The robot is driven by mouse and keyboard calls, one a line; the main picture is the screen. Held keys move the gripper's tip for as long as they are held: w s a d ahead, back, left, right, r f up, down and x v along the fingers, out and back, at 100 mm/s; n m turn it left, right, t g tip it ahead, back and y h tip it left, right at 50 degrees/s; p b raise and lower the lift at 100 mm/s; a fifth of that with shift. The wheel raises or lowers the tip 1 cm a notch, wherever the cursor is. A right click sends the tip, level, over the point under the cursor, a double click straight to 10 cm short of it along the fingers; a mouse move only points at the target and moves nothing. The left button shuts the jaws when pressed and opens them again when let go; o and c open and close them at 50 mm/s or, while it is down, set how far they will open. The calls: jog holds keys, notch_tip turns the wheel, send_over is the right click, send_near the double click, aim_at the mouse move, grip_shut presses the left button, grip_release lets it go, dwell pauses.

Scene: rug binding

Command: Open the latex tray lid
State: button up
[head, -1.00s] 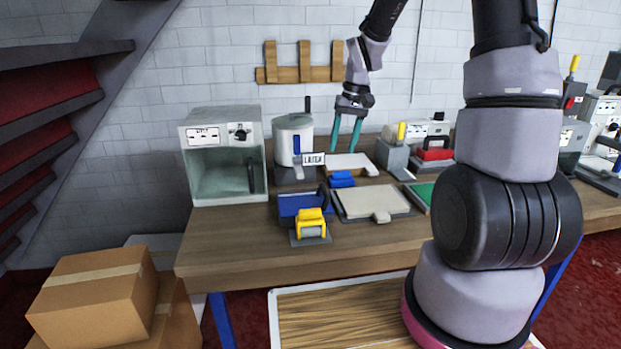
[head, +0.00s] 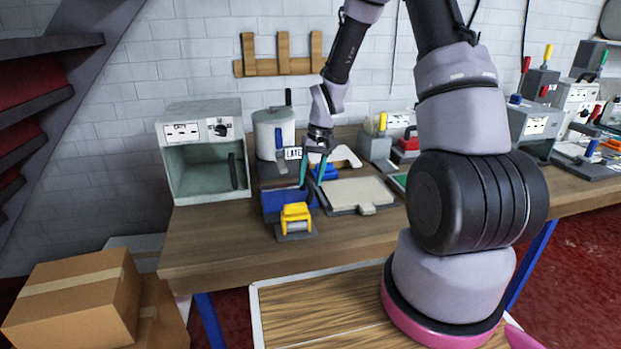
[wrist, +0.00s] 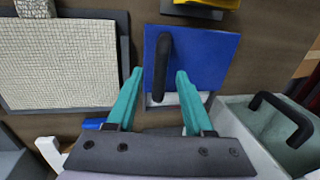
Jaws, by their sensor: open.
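The latex tray lid is a flat blue panel (head: 279,206) on the workbench, below the LATEX sign (head: 293,153). In the wrist view the blue lid (wrist: 208,58) carries a dark bar handle (wrist: 162,68) along one side. A pale strip shows at the lid's edge nearest my gripper. My gripper (wrist: 160,74) is open, its two teal fingers on either side of the handle's near end, with gaps on both sides. In the head view my gripper (head: 311,180) points down over the lid's right side, and the handle is hard to make out behind it.
A yellow roller tool (head: 296,216) stands in front of the lid. A pale woven panel on a grey board (head: 358,194) lies to the right, and a blue block (head: 326,172) behind. A grey oven (head: 203,152) with a handle stands left. A lidded pot (head: 273,134) is behind.

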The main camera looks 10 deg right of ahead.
jog(key=shift+f, duration=0.1)
grip_shut()
dwell(1.4)
